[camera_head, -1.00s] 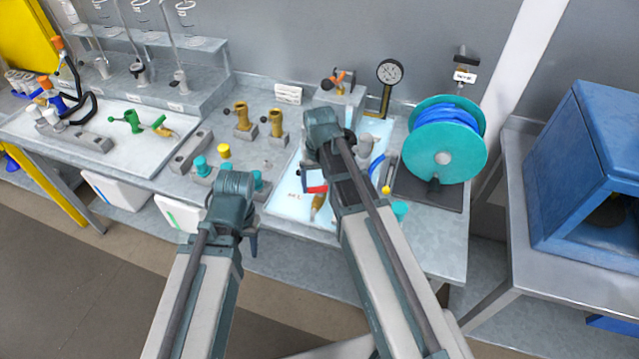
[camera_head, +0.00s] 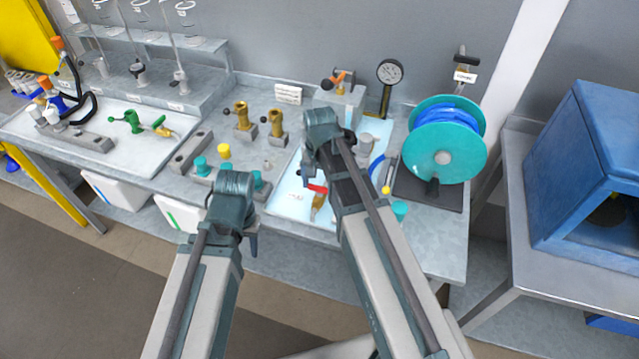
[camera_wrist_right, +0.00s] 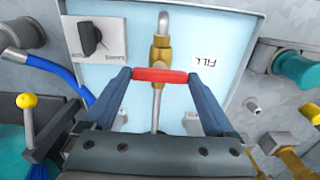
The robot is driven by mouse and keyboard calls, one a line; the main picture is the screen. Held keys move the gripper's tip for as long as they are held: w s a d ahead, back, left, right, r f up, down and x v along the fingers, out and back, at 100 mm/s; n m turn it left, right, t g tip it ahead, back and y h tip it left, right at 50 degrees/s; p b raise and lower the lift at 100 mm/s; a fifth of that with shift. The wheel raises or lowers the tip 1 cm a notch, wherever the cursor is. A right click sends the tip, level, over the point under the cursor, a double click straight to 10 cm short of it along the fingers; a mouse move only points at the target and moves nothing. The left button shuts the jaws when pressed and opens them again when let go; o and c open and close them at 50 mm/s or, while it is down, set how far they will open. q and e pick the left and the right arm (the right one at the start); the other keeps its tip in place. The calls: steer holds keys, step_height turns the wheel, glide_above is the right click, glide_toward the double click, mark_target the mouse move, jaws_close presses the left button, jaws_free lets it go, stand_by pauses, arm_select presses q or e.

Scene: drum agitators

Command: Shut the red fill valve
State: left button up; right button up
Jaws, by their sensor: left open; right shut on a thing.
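The fill valve has a brass body (camera_wrist_right: 160,52) and a red handle (camera_wrist_right: 160,75), beside a white FILL label (camera_wrist_right: 205,64) on a light blue panel. In the right wrist view the red handle lies crosswise over the pipe line. My right gripper (camera_wrist_right: 159,77) is shut on the red handle, with a finger at each end. In the head view the red handle (camera_head: 317,188) shows left of my right forearm, and my right arm hides part of the panel. My left gripper (camera_head: 252,240) is open and empty at the bench's front edge, left of the valve.
A black selector knob (camera_wrist_right: 90,38) and a blue hose (camera_wrist_right: 55,72) are near the valve. A yellow-knobbed lever (camera_wrist_right: 27,110) stands left in the wrist view. A teal hose reel (camera_head: 445,150) and a gauge (camera_head: 389,73) stand right and behind. Brass valves (camera_head: 243,116) stand left.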

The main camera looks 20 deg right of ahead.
mark_target(319, 188)
stand_by(0.3)
steer(key=o, duration=1.1)
steer(key=shift+c, duration=0.2)
steer(key=shift+r, duration=0.1)
step_height(319, 188, up, 14)
steer(key=p, duration=1.3)
steer(key=shift+f+p, duration=0.2)
steer(key=shift+p, duration=0.2)
steer(key=s+a+f+n+b, duration=0.4)
steer(key=s+a+n, duration=0.1)
steer(key=s, duration=0.2)
steer(key=s+a+f+n+h+b, duration=0.1)
steer(key=s+a+f+n+b, duration=0.3)
steer(key=s, duration=0.3)
steer(key=shift+s+a+f+n+b, duration=0.3)
steer(key=shift+s+a+n, duration=0.1)
steer(key=shift+a+n, duration=0.5)
